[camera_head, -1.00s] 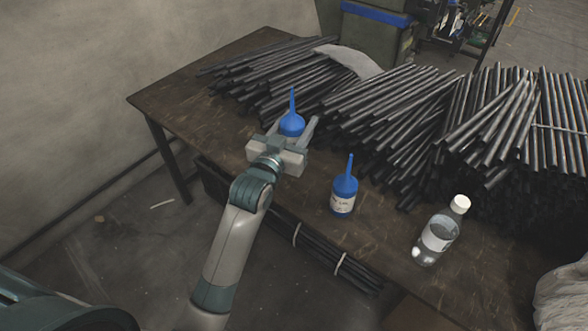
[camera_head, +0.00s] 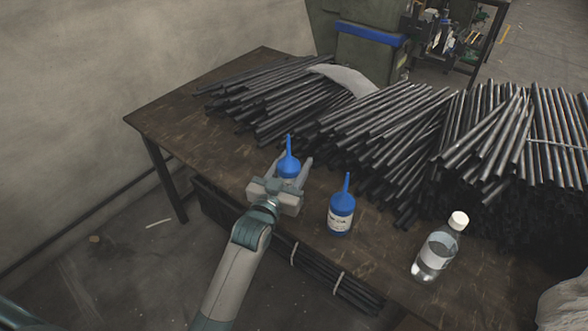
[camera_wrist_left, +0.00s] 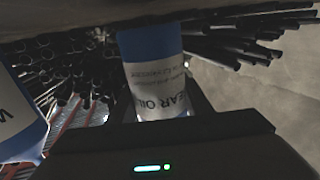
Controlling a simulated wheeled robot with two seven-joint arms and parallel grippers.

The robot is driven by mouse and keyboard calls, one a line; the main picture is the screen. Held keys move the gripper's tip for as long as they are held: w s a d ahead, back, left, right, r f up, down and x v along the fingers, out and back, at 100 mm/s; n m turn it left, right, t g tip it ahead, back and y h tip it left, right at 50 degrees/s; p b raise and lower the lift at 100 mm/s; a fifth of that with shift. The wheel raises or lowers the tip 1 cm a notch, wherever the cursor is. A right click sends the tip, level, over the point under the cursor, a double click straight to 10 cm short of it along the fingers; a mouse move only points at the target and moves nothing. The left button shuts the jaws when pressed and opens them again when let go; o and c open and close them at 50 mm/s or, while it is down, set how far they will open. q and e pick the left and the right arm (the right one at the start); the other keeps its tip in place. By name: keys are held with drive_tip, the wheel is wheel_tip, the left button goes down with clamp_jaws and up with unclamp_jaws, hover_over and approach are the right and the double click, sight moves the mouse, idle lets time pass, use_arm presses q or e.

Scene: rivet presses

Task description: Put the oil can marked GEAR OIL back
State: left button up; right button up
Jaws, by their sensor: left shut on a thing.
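The GEAR OIL can (camera_head: 289,166) is blue with a pointed spout and stands about upright. My left gripper (camera_head: 288,174) is shut on it, with a finger on each side. In the left wrist view the can (camera_wrist_left: 160,85) sits between the fingers, its label showing "EAR OIL". Its base is hidden in the head view, and I cannot tell whether it touches the table. A second blue spouted can (camera_head: 341,213) stands on the table to its right; its label is too small to read. My right gripper is not in view.
The brown table (camera_head: 185,115) has bare room at its left end. Piles of dark metal rods (camera_head: 375,125) cover its back and right. A clear bottle with a white cap (camera_head: 437,250) stands near the front edge. A grey cloth (camera_head: 345,80) lies on the rods.

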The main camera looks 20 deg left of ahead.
use_arm(q)
drive_tip(key=shift+f, duration=1)
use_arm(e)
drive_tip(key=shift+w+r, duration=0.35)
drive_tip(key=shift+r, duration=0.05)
use_arm(q)
drive_tip(key=shift+f, duration=0.1)
drive_tip(key=o, duration=1.2)
drive_tip(key=shift+o, duration=0.2)
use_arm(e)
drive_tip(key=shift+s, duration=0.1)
